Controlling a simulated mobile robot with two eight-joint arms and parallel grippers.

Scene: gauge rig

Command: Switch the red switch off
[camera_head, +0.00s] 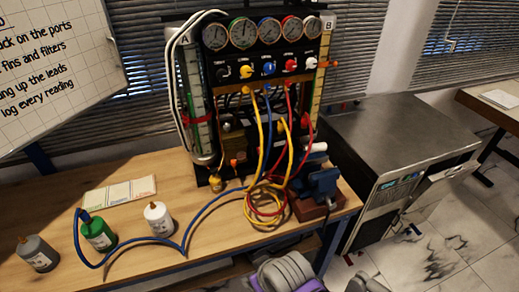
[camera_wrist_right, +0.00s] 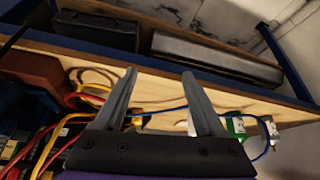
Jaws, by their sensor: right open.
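The gauge rig (camera_head: 262,60) stands upright at the back of the bench in the head view. A row of coloured knobs crosses its black panel, including a red one (camera_head: 291,65), which I take for the red switch; its on or off position is too small to tell. My right gripper (camera_wrist_right: 159,75) is open and empty in the wrist view, its two grey fingers apart. The red knob does not show in that view. A grey and purple part of my arm shows at the bottom of the head view, well below the panel. My left gripper is not in view.
Yellow, red and blue leads hang from the rig onto the bench (camera_head: 120,190). A blue vise (camera_head: 320,183) stands at the rig's front right. Grey, green (camera_head: 98,233) and white (camera_head: 158,218) bottles stand at left. A grey cabinet (camera_head: 400,135) is at right.

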